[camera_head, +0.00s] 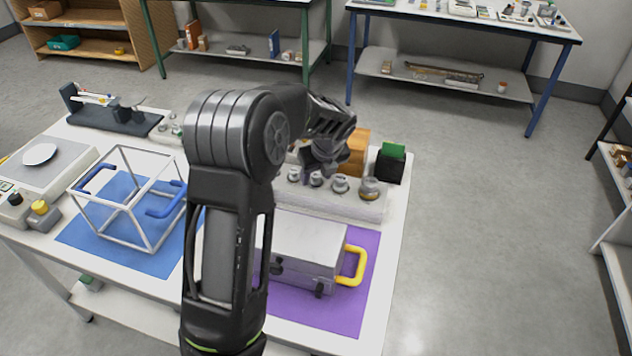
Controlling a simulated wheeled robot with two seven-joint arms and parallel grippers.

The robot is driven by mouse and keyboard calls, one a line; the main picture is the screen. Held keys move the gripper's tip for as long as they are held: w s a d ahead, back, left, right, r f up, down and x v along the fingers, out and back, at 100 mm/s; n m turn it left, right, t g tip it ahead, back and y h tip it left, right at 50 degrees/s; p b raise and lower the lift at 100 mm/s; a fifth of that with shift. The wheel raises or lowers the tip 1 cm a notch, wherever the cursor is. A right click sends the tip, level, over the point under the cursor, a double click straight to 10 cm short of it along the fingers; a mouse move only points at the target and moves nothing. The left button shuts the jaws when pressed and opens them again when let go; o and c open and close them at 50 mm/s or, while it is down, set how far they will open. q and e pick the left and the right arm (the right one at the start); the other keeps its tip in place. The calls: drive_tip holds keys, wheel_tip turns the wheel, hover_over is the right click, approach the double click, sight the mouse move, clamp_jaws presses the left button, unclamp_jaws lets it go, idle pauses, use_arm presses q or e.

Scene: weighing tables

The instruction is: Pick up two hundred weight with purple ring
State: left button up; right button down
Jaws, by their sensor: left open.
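A row of several small metal weights stands on a pale rack (345,207) at the back right of the white table. The rightmost weight (370,189) has a brownish body; the one to its left (341,184) is grey. My left gripper (322,168) is open, pointing down over the left part of the row, close above or behind the weights. I cannot tell whether it touches one. My left arm hides the left end of the rack. My right gripper is not in view.
A metal case with a yellow handle (354,266) lies on a purple mat (325,311) in front of the rack. A white wire frame (150,232) stands on a blue mat (85,236). A black block with a green top (391,164) and an orange-brown box (357,152) stand behind.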

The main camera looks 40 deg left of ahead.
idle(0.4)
use_arm(q)
clamp_jaws()
idle(0.4)
